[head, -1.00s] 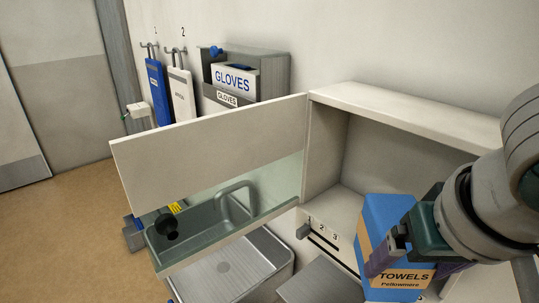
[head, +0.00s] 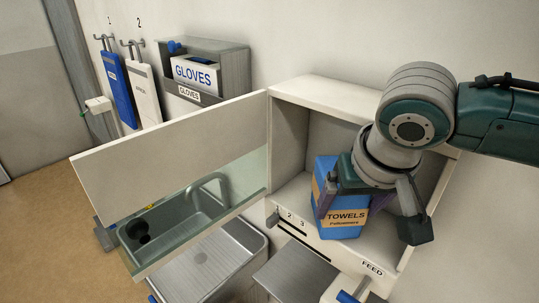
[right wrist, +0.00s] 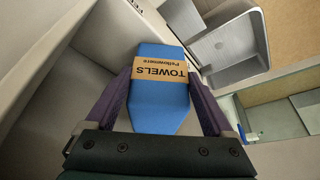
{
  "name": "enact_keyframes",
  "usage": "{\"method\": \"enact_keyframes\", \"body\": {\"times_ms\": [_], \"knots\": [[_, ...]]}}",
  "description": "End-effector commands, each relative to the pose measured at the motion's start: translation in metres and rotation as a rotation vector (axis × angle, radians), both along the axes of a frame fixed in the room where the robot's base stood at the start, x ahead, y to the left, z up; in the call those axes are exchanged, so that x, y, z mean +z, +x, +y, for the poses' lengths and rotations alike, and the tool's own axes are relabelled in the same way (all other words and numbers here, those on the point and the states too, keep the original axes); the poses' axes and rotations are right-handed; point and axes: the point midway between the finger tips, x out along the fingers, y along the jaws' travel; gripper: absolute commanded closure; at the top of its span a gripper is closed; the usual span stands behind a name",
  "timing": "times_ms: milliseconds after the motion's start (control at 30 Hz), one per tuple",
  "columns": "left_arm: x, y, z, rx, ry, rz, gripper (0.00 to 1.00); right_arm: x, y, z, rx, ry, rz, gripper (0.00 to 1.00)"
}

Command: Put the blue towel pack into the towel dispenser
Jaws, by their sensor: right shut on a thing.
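The blue towel pack (head: 342,228) has an orange TOWELS label and stands roughly upright at the mouth of the open white dispenser (head: 289,150). My right gripper (head: 340,205) is shut on the pack, with a purple finger on each side. In the right wrist view the pack (right wrist: 162,100) sits between both fingers, and dispenser walls lie to the left. The pack's lower front is level with the dispenser's front edge; whether its base touches the floor cannot be told. My left gripper is not in view.
The dispenser's door (head: 175,160) with a clear lower window is swung open to the left. The glove box (head: 197,72) and hanging boards (head: 118,90) are on the wall.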

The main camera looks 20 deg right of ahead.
Motion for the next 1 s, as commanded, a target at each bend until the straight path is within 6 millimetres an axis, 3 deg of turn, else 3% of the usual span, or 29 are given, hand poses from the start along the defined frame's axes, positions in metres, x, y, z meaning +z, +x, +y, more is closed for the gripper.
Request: {"method": "enact_keyframes", "body": {"times_ms": [67, 100, 167, 433, 667, 700, 1000], "knots": [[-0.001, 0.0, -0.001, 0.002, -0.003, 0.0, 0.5, -0.003, 0.0, 0.0, 0.0, 0.0, -0.001, 0.81], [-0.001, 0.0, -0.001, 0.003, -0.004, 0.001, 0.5, -0.002, 0.0, 0.0, 0.0, 0.0, 0.0, 0.08], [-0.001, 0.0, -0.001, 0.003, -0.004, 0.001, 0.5, -0.002, 0.0, 0.0, 0.0, -0.001, 0.0, 0.02], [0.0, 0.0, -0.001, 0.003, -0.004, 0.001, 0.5, -0.001, 0.0, 0.0, 0.0, -0.001, 0.0, 0.0], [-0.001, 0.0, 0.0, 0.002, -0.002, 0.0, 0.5, 0.022, -0.007, 0.003, 0.001, 0.001, -0.003, 0.0], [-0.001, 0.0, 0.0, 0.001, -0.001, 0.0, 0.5, 0.029, -0.01, 0.004, 0.003, 0.0, -0.003, 0.0], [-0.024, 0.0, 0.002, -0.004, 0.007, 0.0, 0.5, 0.024, -0.069, 0.029, 0.004, 0.003, 0.002, 0.0]]}}
